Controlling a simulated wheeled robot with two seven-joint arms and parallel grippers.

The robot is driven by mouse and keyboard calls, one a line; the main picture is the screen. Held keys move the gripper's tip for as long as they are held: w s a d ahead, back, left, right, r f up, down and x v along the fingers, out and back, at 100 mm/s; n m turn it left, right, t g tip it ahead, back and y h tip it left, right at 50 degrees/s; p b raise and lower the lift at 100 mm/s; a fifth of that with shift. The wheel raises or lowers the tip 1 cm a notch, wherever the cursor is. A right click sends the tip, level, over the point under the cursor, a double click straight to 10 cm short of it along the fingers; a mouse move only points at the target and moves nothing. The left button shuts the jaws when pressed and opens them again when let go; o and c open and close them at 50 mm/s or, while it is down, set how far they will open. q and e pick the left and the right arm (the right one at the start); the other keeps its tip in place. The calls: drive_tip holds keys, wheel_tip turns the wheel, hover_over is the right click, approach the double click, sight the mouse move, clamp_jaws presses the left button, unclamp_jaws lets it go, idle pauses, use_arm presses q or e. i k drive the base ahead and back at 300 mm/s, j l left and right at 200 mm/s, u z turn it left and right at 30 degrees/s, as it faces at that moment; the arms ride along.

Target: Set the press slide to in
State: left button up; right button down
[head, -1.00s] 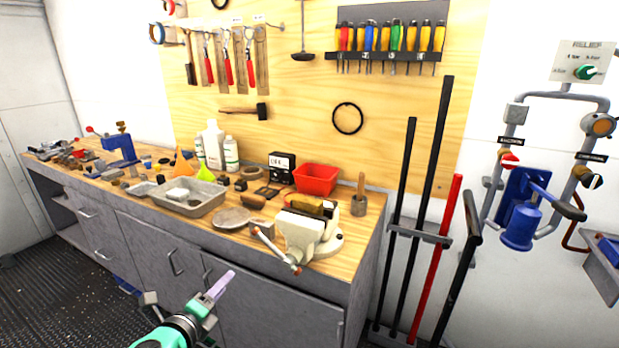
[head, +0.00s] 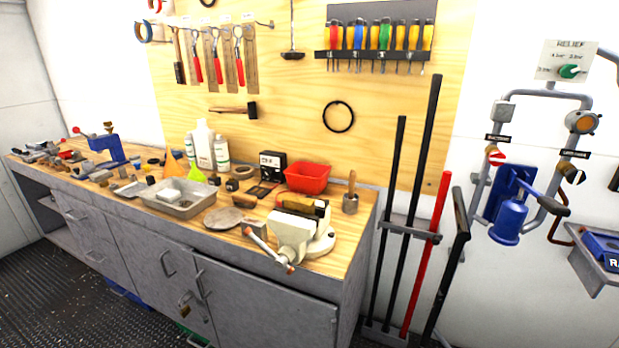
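A blue bench press (head: 110,148) stands at the far left part of the workbench, with a red-knobbed handle to its left. It is small in the head view, and I cannot make out its slide or how that is set. Neither of my grippers is in view.
The wooden workbench (head: 222,218) is crowded with a grey tray (head: 182,206), bottles, a red bin (head: 307,178) and a white vise (head: 292,233) near its right end. Long bars (head: 428,235) stand right of it. Dark floor (head: 70,310) is open in front at left.

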sight(88, 166)
drive_tip(key=u, duration=1.5)
drive_tip(key=i+j+z, duration=0.15)
drive_tip(key=i+z, duration=0.25)
drive_tip(key=i+j+z, duration=0.15)
drive_tip(key=z, duration=0.3)
